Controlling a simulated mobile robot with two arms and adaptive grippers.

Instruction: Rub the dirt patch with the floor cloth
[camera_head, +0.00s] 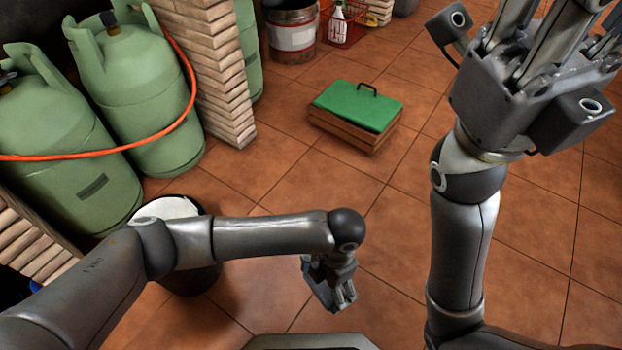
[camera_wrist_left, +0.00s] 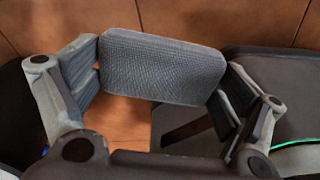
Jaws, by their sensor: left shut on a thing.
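The floor cloth (camera_wrist_left: 165,68) is a grey-blue, finely textured rectangular pad in the left wrist view, between the two fingers. My left gripper (camera_head: 342,298) is shut on it and points down over the tiled floor, low in the middle of the head view. In the head view the cloth cannot be clearly told apart from the gripper. I cannot make out a dirt patch in either view. My right gripper (camera_head: 545,65) is raised at the upper right, its fingers partly cut off by the frame edge, so their opening cannot be judged.
Green gas cylinders (camera_head: 150,100) with an orange hose (camera_head: 120,150) stand at the left by a brick pillar (camera_head: 212,75). A dark bin (camera_head: 195,280) is behind my left arm. A wooden crate with a green lid (camera_head: 357,108), a bucket (camera_head: 291,32) and a red basket (camera_head: 345,30) stand farther back.

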